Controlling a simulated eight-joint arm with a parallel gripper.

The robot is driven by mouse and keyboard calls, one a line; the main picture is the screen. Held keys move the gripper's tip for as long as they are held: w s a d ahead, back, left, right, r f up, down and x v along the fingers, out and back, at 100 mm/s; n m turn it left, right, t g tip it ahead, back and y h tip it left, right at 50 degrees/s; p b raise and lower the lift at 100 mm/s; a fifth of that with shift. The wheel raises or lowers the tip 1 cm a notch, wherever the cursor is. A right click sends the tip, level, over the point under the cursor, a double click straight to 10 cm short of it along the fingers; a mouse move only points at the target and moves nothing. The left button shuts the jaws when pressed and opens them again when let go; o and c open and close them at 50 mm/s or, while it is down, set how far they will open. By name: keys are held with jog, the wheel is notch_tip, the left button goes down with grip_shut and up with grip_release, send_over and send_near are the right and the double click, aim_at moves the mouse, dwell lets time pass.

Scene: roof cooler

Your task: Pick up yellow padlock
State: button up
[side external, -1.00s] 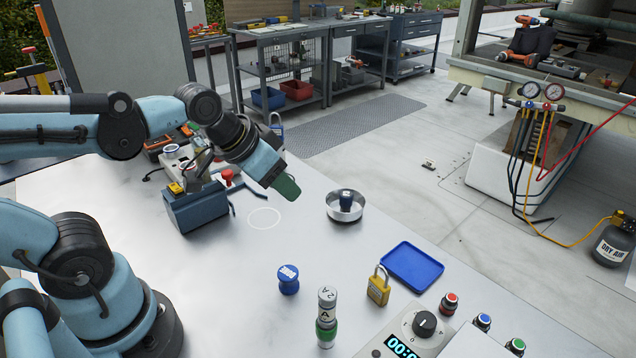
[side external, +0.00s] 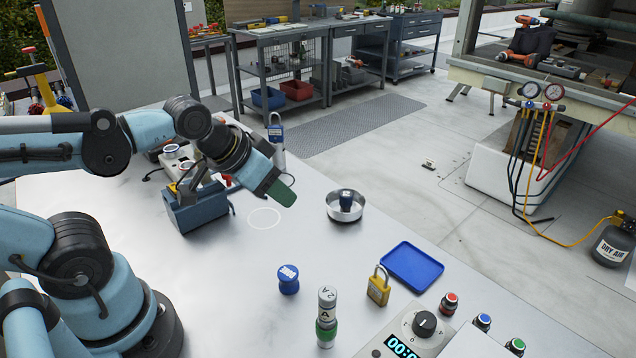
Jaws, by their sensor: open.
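The yellow padlock (side external: 378,291) stands upright on the pale table, its metal shackle up, just left of the blue tray (side external: 412,267). My gripper (side external: 281,192) is in the air over the table's far part, up and to the left of the padlock and well apart from it. Its jaws are open, and I see nothing held between them.
A blue cylinder (side external: 288,279) and a fuse-like cylinder with a green band (side external: 327,318) stand left of the padlock. A timer box with a knob (side external: 424,324) is close below it. A metal bowl (side external: 344,207) holds a dark blue object. A blue-grey toolbox (side external: 197,207) sits near my gripper.

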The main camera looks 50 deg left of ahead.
jog(key=shift+c, duration=0.3)
jog(key=n+g+h, duration=0.8)
jog(key=n+h, duration=0.2)
jog(key=n, duration=0.6)
send_near(386, 289)
notch_tip(386, 289, up, 4)
jog(key=w+a, duration=0.2)
jog(key=a, duration=0.1)
jog(key=d+f+g, duration=0.1)
jog(key=d+f, duration=0.1)
jog(key=d, duration=0.1)
jog(key=s+d+f+n+h, duration=0.1)
jog(key=d+f, duration=0.2)
jog(key=d, duration=0.1)
jog(key=s+d+f+n+g+h, duration=0.1)
jog(key=d+f, duration=0.1)
jog(key=d, duration=0.1)
jog(key=shift+s+d+f+g, duration=0.25)
jog(key=shift+d+f+g, duration=0.05)
jog(key=shift+d+f, duration=0.1)
grip_shut()
